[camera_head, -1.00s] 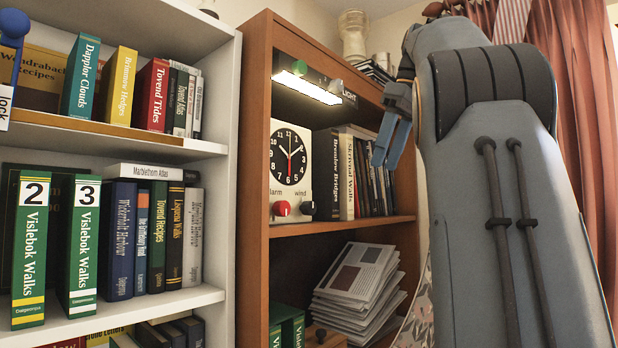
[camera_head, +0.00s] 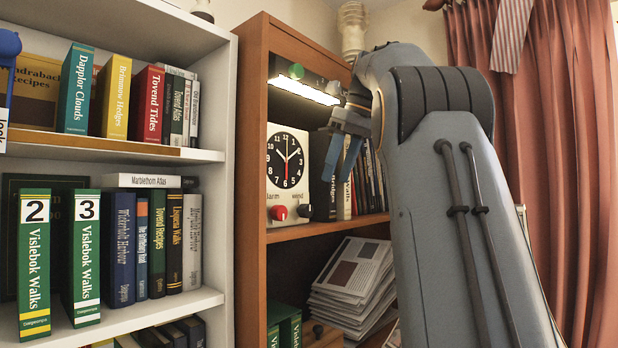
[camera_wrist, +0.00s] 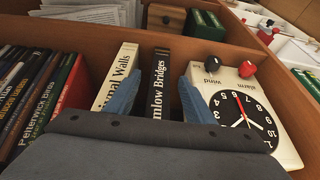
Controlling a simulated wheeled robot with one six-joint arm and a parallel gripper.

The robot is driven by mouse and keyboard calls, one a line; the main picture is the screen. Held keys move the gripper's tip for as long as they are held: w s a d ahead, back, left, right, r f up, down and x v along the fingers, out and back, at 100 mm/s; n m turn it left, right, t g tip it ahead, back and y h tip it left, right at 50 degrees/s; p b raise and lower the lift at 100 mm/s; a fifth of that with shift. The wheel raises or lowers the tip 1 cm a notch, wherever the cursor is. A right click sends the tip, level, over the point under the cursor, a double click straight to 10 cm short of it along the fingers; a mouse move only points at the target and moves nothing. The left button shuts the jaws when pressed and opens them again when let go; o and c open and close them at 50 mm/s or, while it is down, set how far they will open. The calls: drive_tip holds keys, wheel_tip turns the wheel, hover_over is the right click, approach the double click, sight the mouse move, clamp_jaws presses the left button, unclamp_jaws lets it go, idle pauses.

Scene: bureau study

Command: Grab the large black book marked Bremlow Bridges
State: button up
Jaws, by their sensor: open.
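The large black book marked Bremlow Bridges (camera_head: 322,192) stands upright on the wooden shelf, between the clock and a cream book. In the wrist view my gripper (camera_wrist: 160,95) has one finger on each side of the black spine. I cannot tell whether the fingers reach past the spine or touch it.
The clock box (camera_head: 287,170) with red and black knobs stands close on the left. The cream "Walls" book (camera_wrist: 115,75) and several more books stand on the other side. A lit lamp (camera_head: 305,90) hangs above. Stacked papers (camera_head: 352,285) lie on the shelf below.

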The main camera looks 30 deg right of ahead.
sight(333, 186)
drive_tip(key=shift+x, duration=1.4)
drive_tip(key=shift+f, duration=0.25)
drive_tip(key=shift+c, duration=0.3)
drive_tip(key=shift+a, duration=0.1)
clamp_jaws()
